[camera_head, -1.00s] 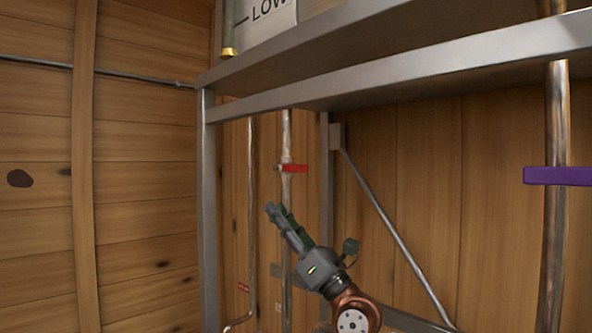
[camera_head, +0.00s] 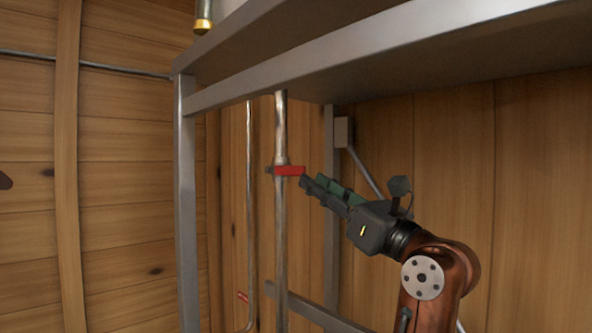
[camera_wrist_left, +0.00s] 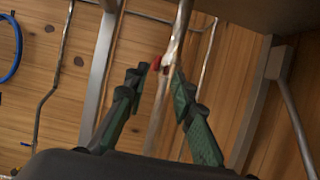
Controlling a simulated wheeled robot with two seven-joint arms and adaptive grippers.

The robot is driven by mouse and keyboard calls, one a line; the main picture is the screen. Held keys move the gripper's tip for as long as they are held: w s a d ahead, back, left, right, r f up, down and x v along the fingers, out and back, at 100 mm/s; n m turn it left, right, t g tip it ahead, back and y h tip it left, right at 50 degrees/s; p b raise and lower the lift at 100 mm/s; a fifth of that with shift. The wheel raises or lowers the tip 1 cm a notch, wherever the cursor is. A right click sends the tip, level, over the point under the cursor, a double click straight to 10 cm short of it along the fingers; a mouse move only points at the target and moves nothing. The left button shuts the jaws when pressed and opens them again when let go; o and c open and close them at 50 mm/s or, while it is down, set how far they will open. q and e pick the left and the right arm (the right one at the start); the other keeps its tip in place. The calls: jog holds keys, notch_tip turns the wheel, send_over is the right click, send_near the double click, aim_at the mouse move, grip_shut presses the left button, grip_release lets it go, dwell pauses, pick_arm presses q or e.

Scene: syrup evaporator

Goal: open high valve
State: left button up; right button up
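The valve with the red handle (camera_head: 289,170) sits on a vertical metal pipe (camera_head: 281,232) under the steel frame. The handle points sideways to the right, across the pipe. My left gripper (camera_head: 313,184) is just right of the handle's end, with its fingers pointing at it. In the left wrist view its two green-and-black fingers (camera_wrist_left: 154,82) are spread apart, and the red handle (camera_wrist_left: 156,63) shows between and beyond their tips. Nothing is visibly held; whether a fingertip touches the handle cannot be told. My right gripper is not in view.
A steel frame post (camera_head: 186,215) stands left of the pipe, and a wide steel beam (camera_head: 350,70) runs overhead. A second, lower red handle (camera_head: 243,296) is by a thinner pipe. A diagonal brace (camera_head: 364,172) passes behind my gripper. Wooden walls close off the back and left.

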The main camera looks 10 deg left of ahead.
aim_at(292, 170)
pick_arm(q)
jog(key=x, duration=0.2)
jog(key=p+x, duration=0.1)
jog(key=x, duration=0.1)
jog(key=shift+s+a+r, duration=0.1)
jog(key=shift+a, duration=0.3)
jog(key=shift+p+x, duration=0.5)
jog(key=shift+x, duration=0.7)
jog(key=shift+w+a, duration=0.2)
jog(key=shift+a, duration=0.1)
grip_shut()
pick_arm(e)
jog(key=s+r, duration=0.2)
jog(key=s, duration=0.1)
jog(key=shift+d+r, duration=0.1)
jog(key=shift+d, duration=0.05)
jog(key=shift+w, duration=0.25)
